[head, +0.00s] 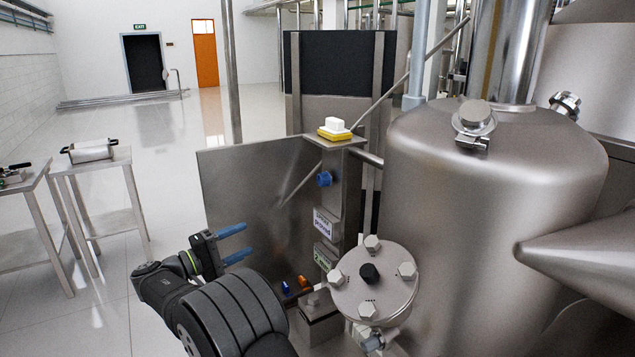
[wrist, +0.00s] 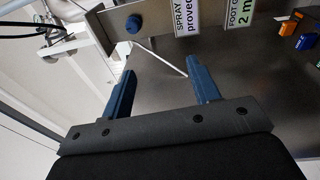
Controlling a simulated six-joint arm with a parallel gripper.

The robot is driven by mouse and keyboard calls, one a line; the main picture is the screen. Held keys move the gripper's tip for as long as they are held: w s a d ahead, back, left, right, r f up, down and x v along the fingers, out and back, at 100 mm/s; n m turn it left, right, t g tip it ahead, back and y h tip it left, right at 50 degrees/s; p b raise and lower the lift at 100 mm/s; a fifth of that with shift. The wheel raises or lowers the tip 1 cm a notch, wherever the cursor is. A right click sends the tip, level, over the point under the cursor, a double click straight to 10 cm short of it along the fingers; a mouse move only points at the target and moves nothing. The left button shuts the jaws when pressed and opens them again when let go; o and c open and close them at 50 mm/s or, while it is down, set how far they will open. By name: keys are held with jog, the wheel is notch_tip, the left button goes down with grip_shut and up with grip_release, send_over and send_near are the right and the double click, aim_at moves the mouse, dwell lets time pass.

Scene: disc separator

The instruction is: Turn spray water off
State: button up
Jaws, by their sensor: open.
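The round blue knob (head: 324,179) sits on the metal upright plate left of the large steel vessel. It also shows in the wrist view (wrist: 133,24), beside a white label (wrist: 186,18) reading "SPRAY" and more text. My gripper (head: 240,241) is open and empty, its two blue fingers apart. In the head view it is lower and to the left of the knob, in front of the metal panel. In the wrist view the knob lies beyond the fingertips (wrist: 160,68), and nothing is between them. The knob's exact turn position is too small to tell.
A green-and-white label (head: 325,257) is below the first. Small blue (head: 285,287) and orange (head: 303,282) parts sit lower down. A yellow and white block (head: 334,130) lies on the shelf above the knob. The steel vessel (head: 480,210) and bolted round cover (head: 373,285) stand right.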

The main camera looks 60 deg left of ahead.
jog(key=w+a+r+m+h, duration=0.25)
jog(key=w+r+m, duration=0.35)
jog(key=r+m, duration=0.45)
jog(key=m, duration=0.3)
send_near(319, 181)
jog(key=shift+g, duration=0.4)
jog(key=w, duration=0.9)
jog(key=shift+w+r, duration=0.3)
jog(key=shift+r, duration=0.1)
jog(key=c, duration=1)
